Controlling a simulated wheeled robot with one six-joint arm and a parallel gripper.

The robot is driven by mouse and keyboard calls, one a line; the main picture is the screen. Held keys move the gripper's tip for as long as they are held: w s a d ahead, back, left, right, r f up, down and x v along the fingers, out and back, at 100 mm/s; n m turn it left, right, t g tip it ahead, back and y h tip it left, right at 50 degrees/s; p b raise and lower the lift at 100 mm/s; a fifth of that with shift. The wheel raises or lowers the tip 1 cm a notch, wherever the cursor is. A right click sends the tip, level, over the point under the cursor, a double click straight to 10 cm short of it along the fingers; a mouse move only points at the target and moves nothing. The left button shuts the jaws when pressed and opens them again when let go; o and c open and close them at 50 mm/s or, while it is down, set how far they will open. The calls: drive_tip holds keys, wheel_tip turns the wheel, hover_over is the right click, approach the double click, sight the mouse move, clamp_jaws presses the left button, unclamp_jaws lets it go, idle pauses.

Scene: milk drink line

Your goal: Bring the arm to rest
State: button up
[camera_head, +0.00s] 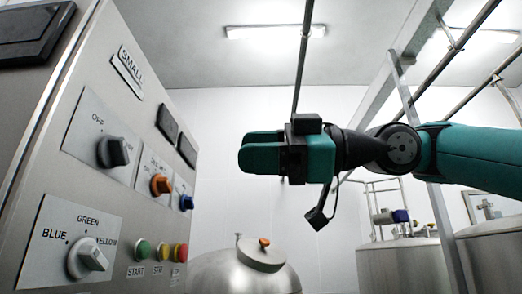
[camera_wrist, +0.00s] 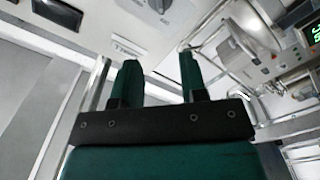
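My gripper (camera_head: 243,150) is raised in the air in the middle of the head view, its green fingers pointing left toward the control panel. It is apart from the panel and touches nothing. In the wrist view the two fingers (camera_wrist: 158,62) stand apart with a clear gap and nothing between them. My green and black arm reaches in from the right.
A steel control panel (camera_head: 50,150) with an orange knob (camera_head: 161,185), a blue knob (camera_head: 186,202) and a color selector knob (camera_head: 90,258) stands at left. A steel tank (camera_head: 225,273) is below my gripper. Pipes and a frame (camera_head: 408,105) rise behind my arm.

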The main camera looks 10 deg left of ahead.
idle(0.3)
drive_tip(key=w+d+f+m+t+h+p, duration=0.1)
drive_tip(key=d+f+m+t+h, duration=0.2)
drive_tip(key=f+m, duration=0.6)
drive_tip(key=w+d+f+m+t+h, duration=0.2)
drive_tip(key=d+f+m+h, duration=0.25)
drive_tip(key=f, duration=0.95)
drive_tip(key=s+d+f+m+g+h, duration=0.1)
drive_tip(key=s+d+f+m+h, duration=0.1)
drive_tip(key=s+d+f, duration=0.2)
drive_tip(key=s+d+f+m+g+h, duration=0.1)
drive_tip(key=s+d+f+m+h, duration=0.1)
drive_tip(key=s+f, duration=0.3)
drive_tip(key=s+d+f+m+g+h, duration=0.1)
drive_tip(key=s+d+f, duration=0.4)
drive_tip(key=f, duration=0.5)
drive_tip(key=shift+d+f+m+g+h+p, duration=0.3)
drive_tip(key=shift+m+g+h+p, duration=0.25)
drive_tip(key=shift+m, duration=0.6)
